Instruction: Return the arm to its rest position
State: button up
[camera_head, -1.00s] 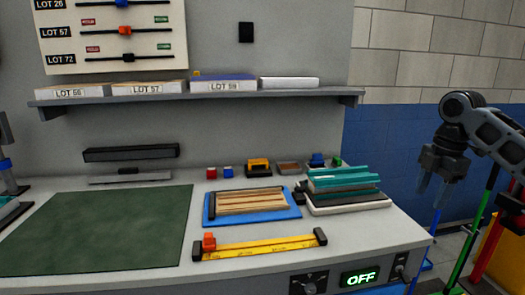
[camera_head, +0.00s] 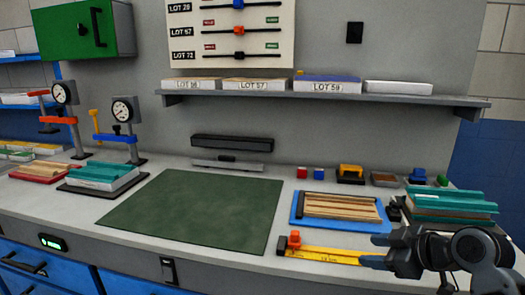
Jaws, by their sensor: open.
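My gripper (camera_head: 376,252) is at the lower right of the head view, in front of the workbench's right part. Its fingers point left and stand apart with nothing between them. It hides the right part of the yellow ruler (camera_head: 325,254) with its orange slider. My arm folds back at the lower right corner, partly cut off by the picture edge.
The workbench carries a green mat (camera_head: 195,207), a blue tray (camera_head: 298,222) with wooden strips, and a teal stack (camera_head: 452,203) near my arm. Two dial gauges (camera_head: 125,112) stand at left. A shelf (camera_head: 300,94) with labelled boxes runs above. The mat is bare.

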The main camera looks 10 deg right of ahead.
jog(key=s+a+f+m+t, duration=0.1)
jog(key=s+a+f+m, duration=0.15)
jog(key=a, duration=0.25)
jog(key=s+a+f+m+t+h, duration=0.1)
jog(key=s+a+m, duration=0.1)
jog(key=s+a, duration=0.2)
jog(key=s+a+f+m+t, duration=0.1)
jog(key=s+a+f+m, duration=0.15)
jog(key=a, duration=0.25)
jog(key=s+a+f+m+t+h, duration=0.1)
jog(key=s+a+f+m+h, duration=0.15)
jog(key=s, duration=0.65)
jog(key=s+d+r+m+h, duration=0.1)
jog(key=s+d+m+h, duration=0.1)
jog(key=s, duration=1.4)
jog(key=s+d+r+n+t, duration=0.1)
jog(key=s+d+r, duration=0.3)
jog(key=s+r, duration=0.4)
jog(key=s+n+y, duration=0.1)
jog(key=s, duration=0.2)
jog(key=shift+s, duration=0.15)
jog(key=shift+f, duration=0.1)
